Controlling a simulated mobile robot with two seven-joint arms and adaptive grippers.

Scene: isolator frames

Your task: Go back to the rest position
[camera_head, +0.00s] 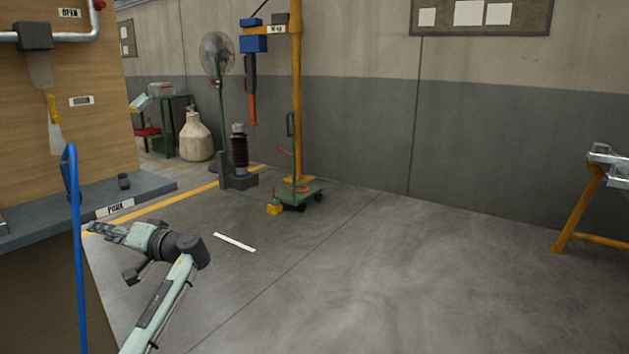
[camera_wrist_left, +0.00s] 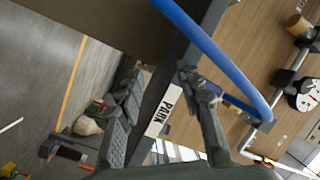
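My left gripper (camera_head: 100,230) is at the lower left in the head view, in front of the bench's front edge and below its PARK label (camera_head: 115,207). In the left wrist view the two fingers of my left gripper (camera_wrist_left: 161,80) stand apart with nothing between them; the PARK label (camera_wrist_left: 158,115) shows behind the gap. A blue hose (camera_head: 75,235) hangs over the bench edge to the left of the gripper, and it also arcs across the left wrist view (camera_wrist_left: 215,55). My right gripper is not in view.
The grey bench shelf (camera_head: 150,188) juts from a wooden panel (camera_head: 100,120) with a pipe and handle. A green wheeled stand (camera_head: 300,195), an insulator (camera_head: 239,150) and a fan (camera_head: 217,55) stand behind. An orange trestle (camera_head: 580,210) is at right. The middle floor is clear.

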